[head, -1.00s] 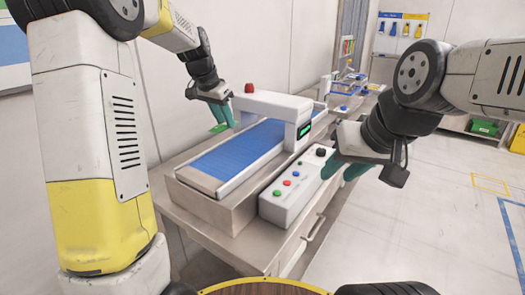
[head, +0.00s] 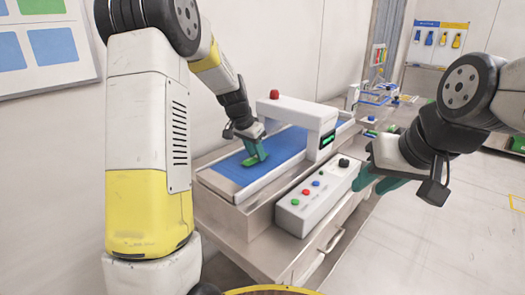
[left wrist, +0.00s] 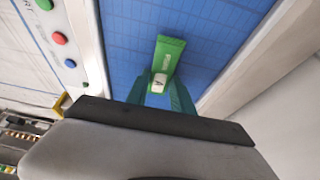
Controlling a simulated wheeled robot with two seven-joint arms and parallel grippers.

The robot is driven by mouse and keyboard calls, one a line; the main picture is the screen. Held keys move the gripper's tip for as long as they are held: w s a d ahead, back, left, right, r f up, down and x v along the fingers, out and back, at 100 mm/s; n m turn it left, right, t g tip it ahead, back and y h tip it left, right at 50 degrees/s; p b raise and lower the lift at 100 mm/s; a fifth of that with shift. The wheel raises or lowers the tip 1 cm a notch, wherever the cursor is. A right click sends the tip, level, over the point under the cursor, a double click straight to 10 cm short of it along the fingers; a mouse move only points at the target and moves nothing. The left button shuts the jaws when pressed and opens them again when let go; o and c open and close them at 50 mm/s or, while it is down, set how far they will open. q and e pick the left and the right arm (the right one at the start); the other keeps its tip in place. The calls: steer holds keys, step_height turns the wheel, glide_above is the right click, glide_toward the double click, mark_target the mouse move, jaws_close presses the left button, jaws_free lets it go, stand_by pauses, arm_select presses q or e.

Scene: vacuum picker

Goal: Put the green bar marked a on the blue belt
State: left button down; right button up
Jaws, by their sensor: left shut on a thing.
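The green bar (left wrist: 167,58) carries a white label with a dark mark that looks like an a in the left wrist view. My left gripper (left wrist: 168,92) is shut on its near end. In the head view the gripper (head: 257,150) points down over the blue belt (head: 232,171), and the bar (head: 251,161) is low over or on the belt; I cannot tell if it touches. The belt also fills the middle of the left wrist view (left wrist: 125,40). My right gripper (head: 378,180) hangs at the right of the control box, its fingers partly seen.
A white arch (head: 300,112) with a red knob spans the belt behind the left gripper. A control box (head: 317,197) with coloured buttons stands along the belt's right side. The belt's near stretch is clear. Floor at the right is open.

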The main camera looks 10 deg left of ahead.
arm_select(q)
steer(key=shift+f, duration=0.1)
steer(key=c, duration=1.1)
jaws_free()
steer(key=shift+s+a+r, duration=0.1)
steer(key=shift+r, duration=0.45)
steer(key=v, duration=1.1)
steer(key=s+d+r+n+t, duration=0.1)
steer(key=s+n, duration=0.5)
steer(key=s, duration=2.2)
steer(key=shift+s+d+t, duration=0.15)
steer(key=shift+t, duration=0.65)
